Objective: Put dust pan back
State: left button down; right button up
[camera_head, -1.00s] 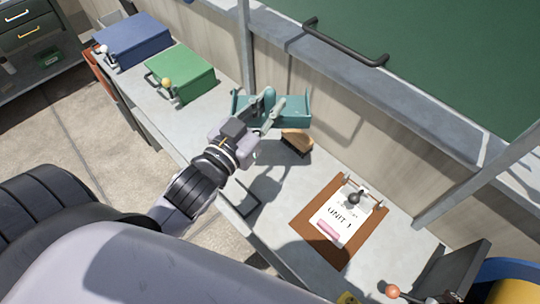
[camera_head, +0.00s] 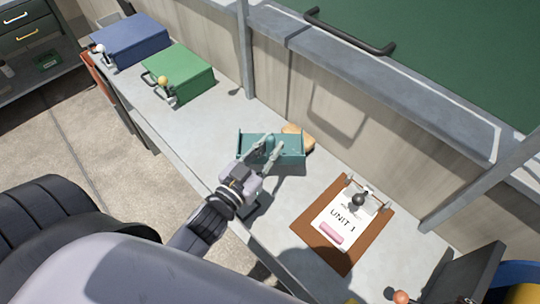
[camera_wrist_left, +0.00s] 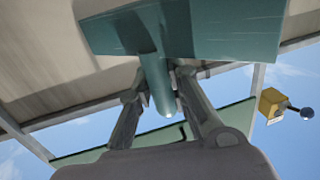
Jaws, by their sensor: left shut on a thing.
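The dust pan (camera_head: 293,152) is teal, with raised side walls, and is above the grey worktop in the head view. My left gripper (camera_head: 267,152) is shut on its handle. In the left wrist view, the dust pan (camera_wrist_left: 235,30) fills the top and its round handle (camera_wrist_left: 158,82) lies between the two fingers. In the head view the pan partly covers a brush with a tan wooden back (camera_head: 298,133) behind it. Whether the pan touches the worktop is hard to tell. My right gripper is not in view.
A brown clipboard (camera_head: 309,229) with a "UNIT 1" sheet lies to the right. Green (camera_head: 186,74) and blue (camera_head: 135,42) boxes stand at the far left. A wall with a grey ledge (camera_head: 400,90) runs behind the worktop (camera_head: 205,125), which is clear between the green box and the pan.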

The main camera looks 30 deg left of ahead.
pick_arm(q)
jog(key=shift+f, duration=1.75)
jog(key=shift+f, duration=0.2)
jog(key=c, duration=1.5)
grip_release()
jog(key=shift+r, duration=0.1)
